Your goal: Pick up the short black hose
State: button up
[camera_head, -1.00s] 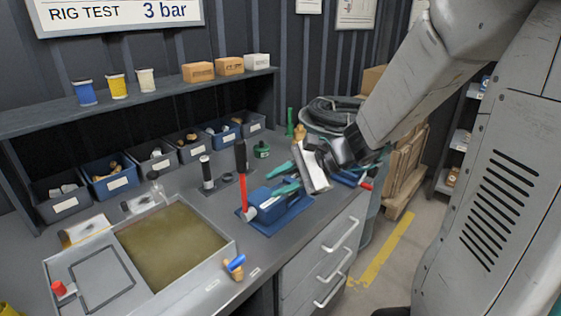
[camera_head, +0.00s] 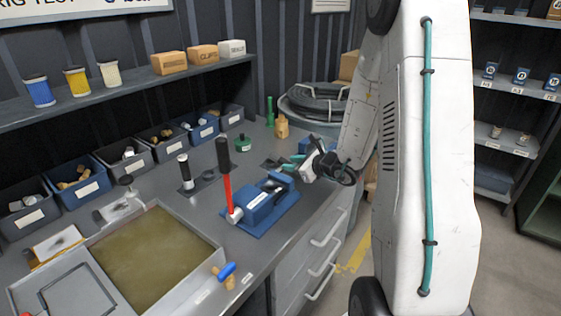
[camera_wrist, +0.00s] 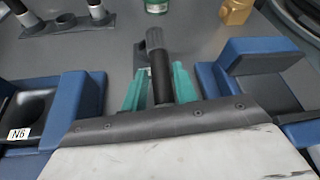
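The short black hose (camera_wrist: 161,78) shows in the wrist view as a black tube with a ribbed grey end, pointing away from the palm. My gripper (camera_wrist: 160,85) has teal fingers along both sides of the tube, with almost no gap, and looks shut on it. The near end of the hose is hidden behind the palm. In the head view my gripper (camera_head: 290,162) is low over the bench, right of and behind the blue vise (camera_head: 262,203). The hose cannot be made out there. Whether it touches the bench is unclear.
A red-handled hammer (camera_head: 228,188) leans at the vise. A green container (camera_head: 242,143) and a yellowish fitting (camera_head: 282,127) stand behind my gripper. A coiled dark hose (camera_head: 315,101) lies at the back. Blue blocks (camera_wrist: 265,55) flank the fingers. Parts bins (camera_head: 85,188) line the wall.

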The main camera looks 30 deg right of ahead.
jog(key=x, duration=0.3)
jog(key=shift+s, duration=0.1)
grip_shut()
jog(key=shift+r, duration=0.2)
